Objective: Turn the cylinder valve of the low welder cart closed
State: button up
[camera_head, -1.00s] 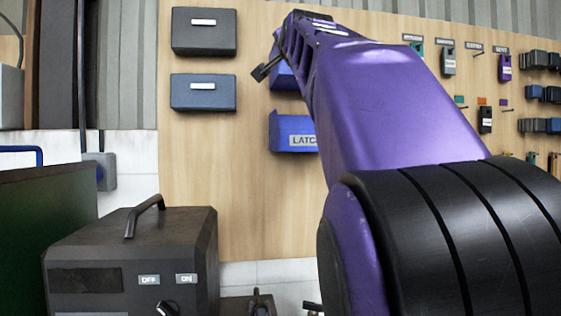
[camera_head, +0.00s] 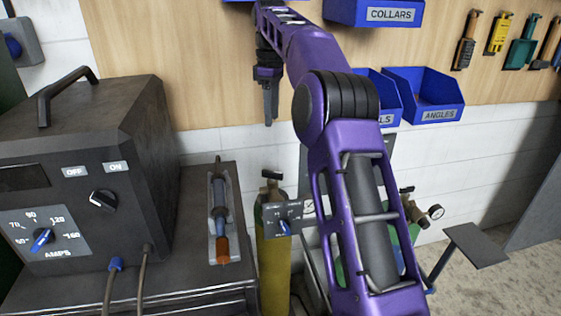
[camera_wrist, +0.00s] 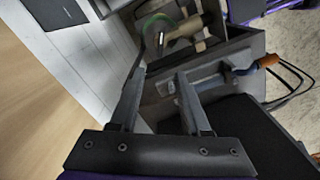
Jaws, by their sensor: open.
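The welder (camera_head: 90,180) stands on a dark cart (camera_head: 190,290) at the left in the head view. A yellow cylinder (camera_head: 273,265) stands right of the cart, with a dark valve top (camera_head: 271,176) and a small plate with a blue lever (camera_head: 284,226) before it. A green cylinder (camera_head: 414,228) is partly hidden behind my arm. My gripper (camera_head: 268,112) points down, open and empty, above the yellow cylinder's valve and apart from it. In the wrist view the open fingers (camera_wrist: 161,76) show a brass-coloured valve fitting (camera_wrist: 185,29) beyond them.
A torch (camera_head: 220,215) with an orange end lies in a tray on the cart; it also shows in the wrist view (camera_wrist: 245,70). Blue bins (camera_head: 425,95) and tools hang on the wall board behind. A gauge (camera_head: 436,212) and a dark flat plate (camera_head: 475,245) are at the right.

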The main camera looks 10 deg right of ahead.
aim_at(272, 171)
notch_tip(272, 171, down, 17)
jog(key=b, duration=0.4)
jog(key=shift+a, duration=0.1)
grip_shut()
